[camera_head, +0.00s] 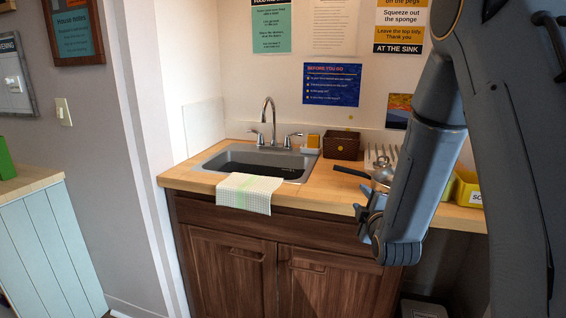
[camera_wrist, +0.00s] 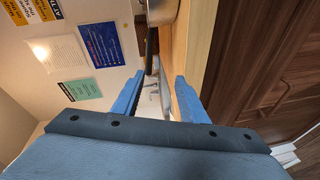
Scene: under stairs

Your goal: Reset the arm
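My gripper (camera_head: 364,208) is at the end of my grey arm, in front of the counter's front edge and just below its top, right of the sink. In the wrist view my gripper's two blue fingers (camera_wrist: 158,92) stand apart with nothing held between them. My arm comes down from the upper right of the head view and hides part of the counter's right side. A pan with a black handle (camera_head: 350,171) lies on the counter close behind my gripper. The handle also shows beyond the fingers in the wrist view (camera_wrist: 150,48).
The wooden counter (camera_head: 318,190) holds a sink (camera_head: 250,165) with a towel (camera_head: 248,193) over its front edge. A brown basket (camera_head: 341,145), a dish rack (camera_head: 380,158) and a yellow bin (camera_head: 467,188) stand to the right. A cabinet (camera_head: 270,265) is below.

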